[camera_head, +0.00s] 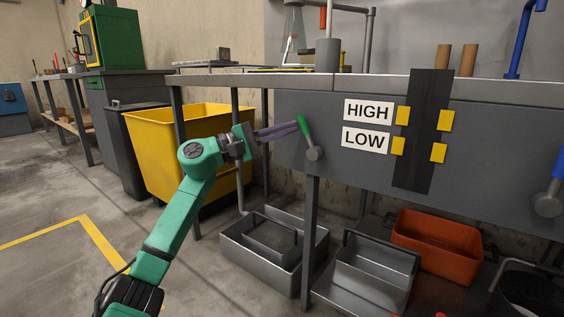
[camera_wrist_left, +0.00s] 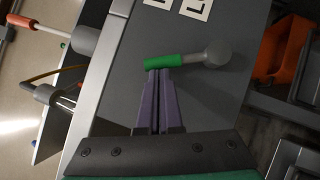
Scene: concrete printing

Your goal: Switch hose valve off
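A valve with a green lever (camera_head: 304,126) and a grey round body (camera_head: 314,153) sits on the front panel of the grey bench. The lever points up and slightly left. My left gripper (camera_head: 298,128) reaches it from the left, its purple fingers at the lever. In the left wrist view the fingers (camera_wrist_left: 159,72) lie close together, shut, with their tips at the lower edge of the green lever (camera_wrist_left: 164,61). I cannot tell whether they touch it. A second valve with a blue lever (camera_head: 559,163) is at the right edge.
HIGH (camera_head: 367,112) and LOW (camera_head: 365,140) signs are on the panel, beside a dark vertical strip (camera_head: 428,130) with yellow pads. Grey trays (camera_head: 262,273) and an orange bin (camera_head: 437,266) lie below. A yellow bin (camera_head: 160,150) stands left, behind my arm.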

